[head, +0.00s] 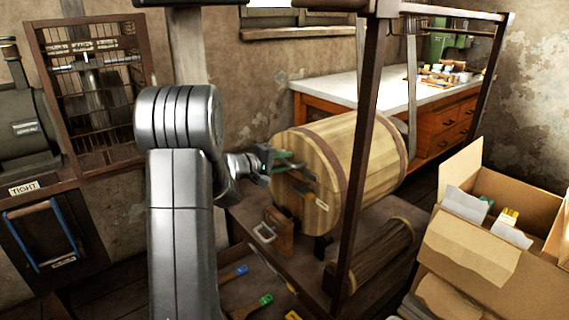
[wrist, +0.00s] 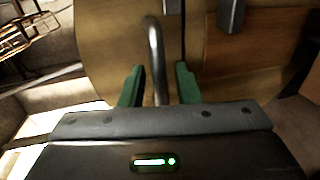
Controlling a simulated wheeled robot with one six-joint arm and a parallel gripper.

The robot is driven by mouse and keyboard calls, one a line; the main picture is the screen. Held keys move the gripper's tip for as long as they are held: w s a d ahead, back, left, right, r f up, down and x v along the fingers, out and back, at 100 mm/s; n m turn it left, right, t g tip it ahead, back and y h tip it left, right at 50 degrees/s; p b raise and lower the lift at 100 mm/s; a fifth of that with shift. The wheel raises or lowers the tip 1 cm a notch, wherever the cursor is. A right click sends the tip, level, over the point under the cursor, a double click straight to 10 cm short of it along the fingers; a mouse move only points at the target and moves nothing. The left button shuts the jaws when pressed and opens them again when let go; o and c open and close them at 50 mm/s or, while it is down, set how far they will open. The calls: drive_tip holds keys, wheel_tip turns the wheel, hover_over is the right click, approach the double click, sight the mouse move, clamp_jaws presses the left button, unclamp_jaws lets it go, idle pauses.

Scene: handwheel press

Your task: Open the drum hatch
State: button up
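The wooden drum (head: 370,150) lies on its side in a frame in the middle of the head view, with metal bands and a pale round end. My gripper (head: 285,165) is at the left part of that end. In the wrist view my gripper (wrist: 158,88) is open, its green fingers on either side of a grey bent metal bar (wrist: 154,50). Gaps show between the bar and both fingers. A brown panel (wrist: 255,45) is right of the bar. The hatch's outline is not clear, and my gripper partly hides the drum's end in the head view.
A dark frame post (head: 359,170) stands in front of the drum. Below the drum's end is a brown block (head: 279,232) with a pale loop handle (head: 264,234). An open cardboard box (head: 500,220) is at the right. A white-topped bench (head: 345,92) stands behind.

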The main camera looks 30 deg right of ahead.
drive_tip(key=shift+d, duration=0.3)
clamp_jaws()
